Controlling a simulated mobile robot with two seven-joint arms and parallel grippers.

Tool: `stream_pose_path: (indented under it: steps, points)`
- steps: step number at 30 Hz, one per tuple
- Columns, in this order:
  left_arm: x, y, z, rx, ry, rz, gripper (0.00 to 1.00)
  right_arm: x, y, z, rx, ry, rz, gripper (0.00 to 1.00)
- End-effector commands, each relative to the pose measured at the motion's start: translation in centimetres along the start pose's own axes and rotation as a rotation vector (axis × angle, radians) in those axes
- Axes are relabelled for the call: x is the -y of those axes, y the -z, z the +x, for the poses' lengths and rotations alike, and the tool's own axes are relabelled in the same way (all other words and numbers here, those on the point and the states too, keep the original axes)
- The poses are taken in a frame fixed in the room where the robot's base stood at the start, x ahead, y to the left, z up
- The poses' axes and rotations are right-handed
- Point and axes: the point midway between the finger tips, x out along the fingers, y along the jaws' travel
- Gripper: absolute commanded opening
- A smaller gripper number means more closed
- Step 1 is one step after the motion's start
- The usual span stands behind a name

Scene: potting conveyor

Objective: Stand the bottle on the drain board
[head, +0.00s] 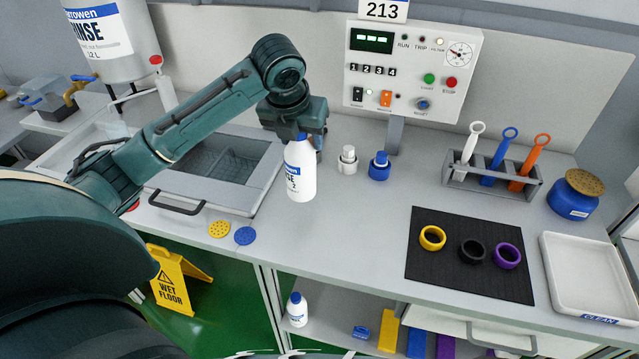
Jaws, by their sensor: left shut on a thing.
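My left gripper (301,131) reaches in from the left, points down and is shut on a white bottle with a blue label (300,172). The bottle hangs upright under the fingers; its top is partly hidden by them. It is over the counter, just right of the sink (215,160); I cannot tell its gap to the surface. No surface is marked as a drain board. A ribbed black mat (425,258) and a white tray marked CLEAN (567,283) lie to the right. My right gripper is not in view.
Yellow (432,238), black (472,252) and purple (506,256) rings lie on the mat. A tool rack (491,181) stands behind it. The counter between bottle and mat is clear.

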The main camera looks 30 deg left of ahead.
Motion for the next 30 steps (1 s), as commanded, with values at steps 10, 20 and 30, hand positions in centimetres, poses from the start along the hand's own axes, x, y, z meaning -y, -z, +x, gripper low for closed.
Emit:
stream_pose_path:
  steps: [10, 20, 30]
  points:
    - [0.0, 1.4, 3.6, 0.002, 0.000, -0.002, 0.00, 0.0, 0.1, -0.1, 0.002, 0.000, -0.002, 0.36]
    - [0.0, 2.7, 6.7, 0.003, 0.000, -0.002, 0.00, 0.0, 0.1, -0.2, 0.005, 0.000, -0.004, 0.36]
    - [0.0, 2.8, 6.9, 0.000, -0.001, -0.002, 0.57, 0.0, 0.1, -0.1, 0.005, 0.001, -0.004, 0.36]
